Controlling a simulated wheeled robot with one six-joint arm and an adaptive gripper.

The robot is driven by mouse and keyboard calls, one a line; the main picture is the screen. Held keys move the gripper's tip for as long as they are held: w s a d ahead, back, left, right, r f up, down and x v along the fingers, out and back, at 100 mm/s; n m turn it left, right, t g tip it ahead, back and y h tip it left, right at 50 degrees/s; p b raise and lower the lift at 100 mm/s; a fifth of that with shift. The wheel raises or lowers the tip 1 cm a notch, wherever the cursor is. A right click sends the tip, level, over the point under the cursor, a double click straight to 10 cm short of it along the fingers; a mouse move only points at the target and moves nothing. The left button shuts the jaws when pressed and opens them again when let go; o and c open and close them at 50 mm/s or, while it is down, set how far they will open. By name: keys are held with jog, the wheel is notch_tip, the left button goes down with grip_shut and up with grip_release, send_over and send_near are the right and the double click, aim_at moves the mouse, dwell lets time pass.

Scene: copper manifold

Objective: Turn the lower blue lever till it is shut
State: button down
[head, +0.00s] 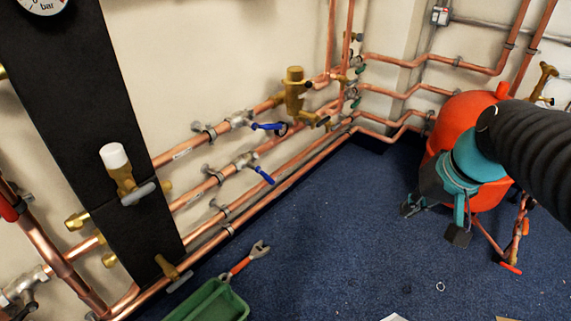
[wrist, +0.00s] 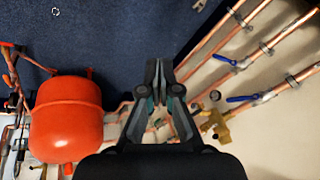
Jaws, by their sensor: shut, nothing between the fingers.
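The lower blue lever (head: 264,174) sits on a valve (head: 245,160) on a copper pipe along the wall. It points down and right, at an angle to its pipe. In the wrist view the lower lever (wrist: 226,60) is right of my gripper, nearer the carpet. The upper blue lever (head: 268,126) is on the pipe above; it also shows in the wrist view (wrist: 240,98). My gripper (wrist: 159,68) is shut and empty, well apart from both levers. In the head view my arm is at the right, in front of a red vessel.
The red vessel (head: 470,115) stands at right on the blue carpet (head: 345,230). A brass fitting (head: 294,90) projects near the upper lever. A green crate (head: 208,303) and a red-handled wrench (head: 245,260) lie on the floor. The carpet between levers and arm is clear.

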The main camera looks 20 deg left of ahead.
jog(key=w+a+f+n+g+y+p, duration=0.1)
jog(key=w+a+f+y, duration=0.25)
jog(key=w+a, duration=0.4)
jog(key=w+a+f+n+g+y+p, duration=0.15)
jog(key=w+a+f, duration=0.3)
jog(key=w, duration=0.65)
jog(key=w+a+f+n+g+y+p, duration=0.1)
jog(key=w+a+f+n+g+y, duration=0.15)
jog(key=w+a, duration=0.6)
jog(key=y+p, duration=0.1)
jog(key=y, duration=0.3)
send_near(266, 177)
jog(key=w+a+f, duration=0.3)
jog(key=w+a, duration=0.1)
jog(key=a, duration=0.2)
jog(key=shift+s+a+f, duration=0.2)
jog(key=shift+s+f, duration=0.3)
jog(key=shift+s, duration=0.1)
jog(key=shift+d+f, duration=0.1)
